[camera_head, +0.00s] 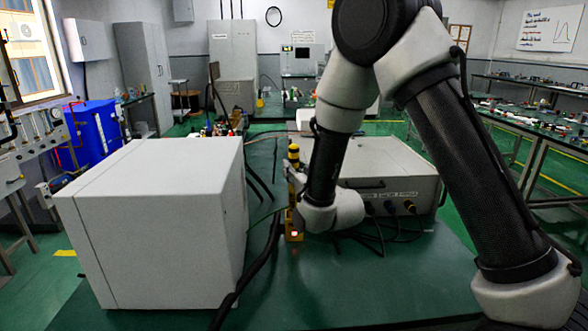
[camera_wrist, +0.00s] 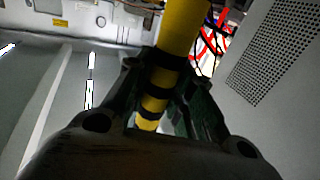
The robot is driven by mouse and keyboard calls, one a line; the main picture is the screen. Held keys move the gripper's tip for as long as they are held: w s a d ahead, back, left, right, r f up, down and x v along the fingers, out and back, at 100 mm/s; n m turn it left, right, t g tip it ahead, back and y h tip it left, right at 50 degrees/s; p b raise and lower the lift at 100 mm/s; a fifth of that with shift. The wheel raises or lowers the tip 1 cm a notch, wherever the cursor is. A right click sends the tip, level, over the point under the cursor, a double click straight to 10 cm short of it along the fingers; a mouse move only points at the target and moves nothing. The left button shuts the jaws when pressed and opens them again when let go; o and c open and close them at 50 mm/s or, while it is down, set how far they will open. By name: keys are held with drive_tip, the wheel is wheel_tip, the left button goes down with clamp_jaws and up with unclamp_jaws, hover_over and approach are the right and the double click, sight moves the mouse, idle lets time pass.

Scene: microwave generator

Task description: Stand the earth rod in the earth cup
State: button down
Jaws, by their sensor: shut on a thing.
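The earth rod is a yellow rod with black bands. Its upper part (camera_head: 293,155) shows in the head view between the white box and the grey unit, and it looks upright. My gripper (camera_head: 297,186) is shut around the rod. In the wrist view the rod (camera_wrist: 183,28) runs between the two dark fingers of my gripper (camera_wrist: 160,82). A yellow piece (camera_head: 294,222) with a bright spot shows below my gripper, near the green bench top. I cannot tell whether it is the rod's lower end or the earth cup. The contact there is not clear.
A large white box (camera_head: 160,225) stands close on the left. A grey unit (camera_head: 390,180) with dark cables at its front stands right behind my arm. A thick black cable (camera_head: 262,265) runs along the white box. The green bench top (camera_head: 370,290) is clear at the front right.

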drive_tip(key=shift+f, duration=0.15)
drive_tip(key=c, duration=1.2)
unclamp_jaws()
drive_tip(key=shift+o, duration=0.2)
drive_tip(key=shift+s, duration=0.1)
drive_tip(key=v, duration=0.7)
drive_tip(key=shift+s+d, duration=0.1)
drive_tip(key=shift+s, duration=0.05)
